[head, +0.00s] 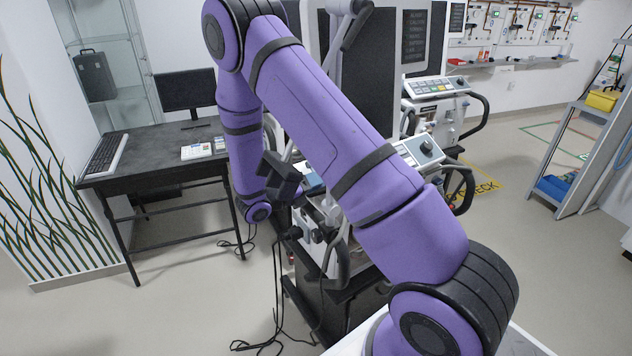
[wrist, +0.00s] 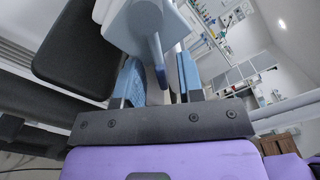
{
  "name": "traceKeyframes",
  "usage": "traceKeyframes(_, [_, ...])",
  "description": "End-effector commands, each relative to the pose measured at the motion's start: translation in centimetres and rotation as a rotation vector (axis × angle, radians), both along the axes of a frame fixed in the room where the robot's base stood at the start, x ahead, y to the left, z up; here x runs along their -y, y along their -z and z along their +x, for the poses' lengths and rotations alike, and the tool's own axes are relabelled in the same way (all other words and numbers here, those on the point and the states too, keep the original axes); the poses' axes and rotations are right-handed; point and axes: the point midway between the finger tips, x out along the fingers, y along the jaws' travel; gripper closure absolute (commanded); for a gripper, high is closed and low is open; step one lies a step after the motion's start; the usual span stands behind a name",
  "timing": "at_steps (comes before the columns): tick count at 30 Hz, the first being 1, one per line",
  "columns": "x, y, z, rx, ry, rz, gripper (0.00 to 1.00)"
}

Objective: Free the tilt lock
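In the wrist view, my gripper (wrist: 160,72) has its two blue-padded fingers apart. A slim blue-grey lever (wrist: 157,52) hangs between them, with a visible gap to the left finger and a smaller one to the right. In the head view, my gripper (head: 304,178) is at the nearest ventilator (head: 325,238), mostly behind my arm. The lever is hidden there.
A black desk (head: 150,160) with a monitor (head: 187,90) and keyboard (head: 106,153) stands left. More ventilators (head: 437,88) stand behind. Cables (head: 277,300) trail on the floor. A shelf rack (head: 570,150) stands right, with open floor before it.

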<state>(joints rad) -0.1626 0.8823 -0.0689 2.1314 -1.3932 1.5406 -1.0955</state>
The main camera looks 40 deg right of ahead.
Motion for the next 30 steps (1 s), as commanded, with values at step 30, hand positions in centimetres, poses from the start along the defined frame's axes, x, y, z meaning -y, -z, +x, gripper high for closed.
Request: traceKeyframes(30, [0.83, -0.19, -0.15, -0.035, 0.000, 0.002, 1.00])
